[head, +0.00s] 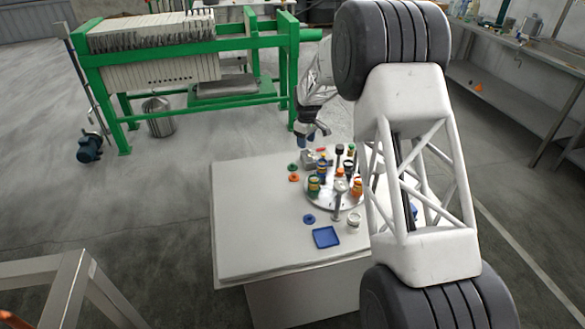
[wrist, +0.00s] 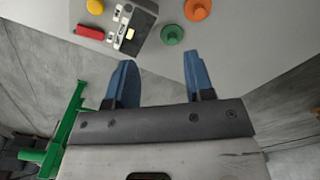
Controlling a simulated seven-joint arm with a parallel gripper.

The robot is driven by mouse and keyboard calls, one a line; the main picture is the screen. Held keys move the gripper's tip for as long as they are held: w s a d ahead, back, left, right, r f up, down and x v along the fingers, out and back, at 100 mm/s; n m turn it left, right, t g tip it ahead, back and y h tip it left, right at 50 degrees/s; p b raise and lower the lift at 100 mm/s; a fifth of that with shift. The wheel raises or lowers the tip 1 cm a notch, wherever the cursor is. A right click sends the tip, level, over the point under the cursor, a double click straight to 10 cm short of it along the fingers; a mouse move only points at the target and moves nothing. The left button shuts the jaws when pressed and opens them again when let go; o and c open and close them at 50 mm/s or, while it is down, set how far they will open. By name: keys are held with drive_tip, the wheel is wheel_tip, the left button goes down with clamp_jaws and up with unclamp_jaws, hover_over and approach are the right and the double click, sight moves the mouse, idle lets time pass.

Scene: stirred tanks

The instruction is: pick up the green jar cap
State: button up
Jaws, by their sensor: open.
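The green jar cap (head: 292,167) lies on the white table near its back left part, just behind an orange cap (head: 294,178). In the wrist view the green cap (wrist: 172,35) is a round disc with a raised knob, lying beyond the fingertips, between their lines. My gripper (head: 311,134) is above the back edge of the table. In the wrist view its two blue fingers (wrist: 159,58) are apart with nothing between them. The orange cap also shows in the wrist view (wrist: 197,9), close to the green one.
A grey device (wrist: 130,28) stands beside the green cap, with a red piece (wrist: 90,32) and a yellow round thing (wrist: 95,6) nearby. A round platter (head: 322,204) holds several jars. A blue cap (head: 309,219) and a blue tray (head: 326,237) lie in front. The table's left side is clear.

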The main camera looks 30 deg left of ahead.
drive_tip(key=n, duration=0.1)
hover_over(293, 164)
wheel_tip(293, 164, down, 6)
drive_tip(key=shift+a+r, duration=0.15)
drive_tip(key=shift+r, duration=0.1)
drive_tip(key=shift+f, duration=0.1)
drive_tip(key=shift+f, duration=1.2)
drive_tip(key=shift+f, duration=0.15)
drive_tip(key=shift+f, duration=2.45)
clamp_jaws()
